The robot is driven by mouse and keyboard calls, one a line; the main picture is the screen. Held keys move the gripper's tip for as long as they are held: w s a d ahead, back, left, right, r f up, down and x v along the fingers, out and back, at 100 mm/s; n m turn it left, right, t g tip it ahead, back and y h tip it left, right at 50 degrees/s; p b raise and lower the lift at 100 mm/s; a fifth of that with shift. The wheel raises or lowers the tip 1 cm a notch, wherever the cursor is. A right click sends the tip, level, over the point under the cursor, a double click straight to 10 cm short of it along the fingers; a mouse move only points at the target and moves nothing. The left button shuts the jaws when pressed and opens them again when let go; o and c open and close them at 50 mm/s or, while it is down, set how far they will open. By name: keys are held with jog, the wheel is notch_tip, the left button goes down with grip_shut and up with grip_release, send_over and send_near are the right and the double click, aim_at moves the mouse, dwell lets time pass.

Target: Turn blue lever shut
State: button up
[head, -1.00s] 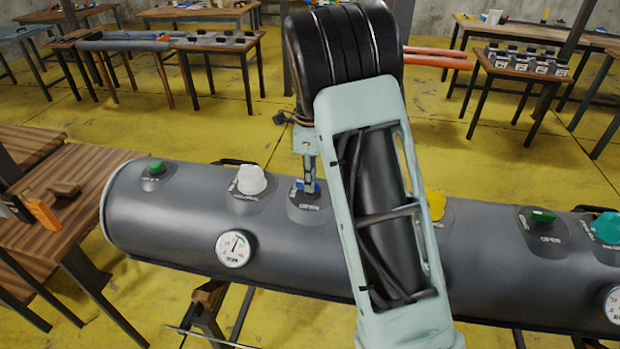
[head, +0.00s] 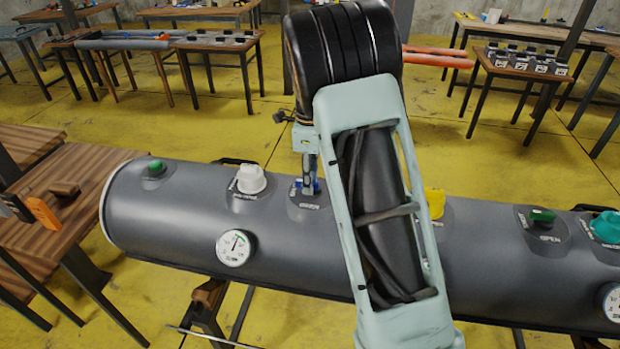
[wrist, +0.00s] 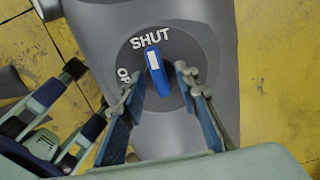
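The blue lever (wrist: 156,76) sits on a round dark plate on the grey tube. In the wrist view its far end lies just under the word SHUT (wrist: 150,40); the OPEN word (wrist: 124,78) to the left is partly hidden. My gripper (wrist: 160,84) is open, one finger on each side of the lever, with visible gaps between fingers and lever. In the head view my gripper (head: 309,178) is down at the lever, and only bits of blue (head: 316,187) show around it.
The grey tube (head: 180,215) also carries a white valve (head: 251,179), a yellow valve (head: 435,202), green levers (head: 543,215) and a pressure gauge (head: 233,248). A wooden table (head: 80,200) stands close at the left.

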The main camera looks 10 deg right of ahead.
notch_tip(320, 180, up, 12)
dwell(0.4)
